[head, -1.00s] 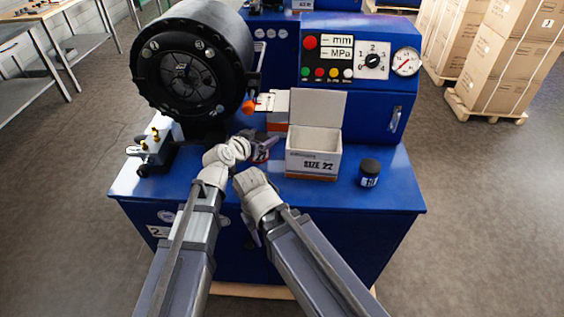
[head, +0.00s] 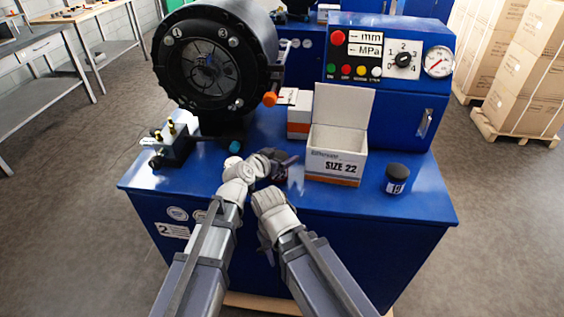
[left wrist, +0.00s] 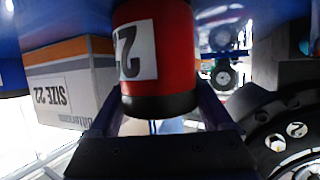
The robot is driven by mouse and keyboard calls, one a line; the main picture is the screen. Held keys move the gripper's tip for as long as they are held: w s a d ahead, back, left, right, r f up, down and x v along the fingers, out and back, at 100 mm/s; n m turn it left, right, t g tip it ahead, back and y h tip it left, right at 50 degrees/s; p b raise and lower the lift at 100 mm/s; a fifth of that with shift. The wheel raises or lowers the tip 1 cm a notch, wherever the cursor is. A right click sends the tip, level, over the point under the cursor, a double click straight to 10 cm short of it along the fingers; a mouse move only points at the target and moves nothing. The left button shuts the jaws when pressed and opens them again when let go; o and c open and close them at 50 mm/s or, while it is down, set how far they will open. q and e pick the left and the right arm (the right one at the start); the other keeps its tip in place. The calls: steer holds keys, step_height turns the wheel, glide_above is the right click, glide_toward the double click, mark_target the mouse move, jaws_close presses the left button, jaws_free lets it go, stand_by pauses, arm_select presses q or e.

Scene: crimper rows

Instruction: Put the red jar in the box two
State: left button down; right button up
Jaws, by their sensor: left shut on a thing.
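The red jar (left wrist: 155,55), with a white label reading 22 and a black end, is between the fingers of my left gripper (left wrist: 160,125) in the left wrist view. My left gripper (head: 285,165) is shut on it, just left of the open box in the head view, where the jar is mostly hidden. An open white box (head: 335,168) marked SIZE 22, with an orange band and raised lid, stands on the blue bench.
A dark jar (head: 396,178) stands right of the box on the blue bench top (head: 430,200). Another orange-and-white box (head: 299,118) is behind. The large black crimper head (head: 205,65) and a brass-fitted block (head: 170,147) are at left. A teal object (head: 235,147) lies near the left wrist.

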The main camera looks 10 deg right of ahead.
arm_select(q)
steer(key=shift+f, duration=0.1)
steer(key=shift+c, duration=1.1)
jaws_free()
steer(key=shift+o, duration=1.1)
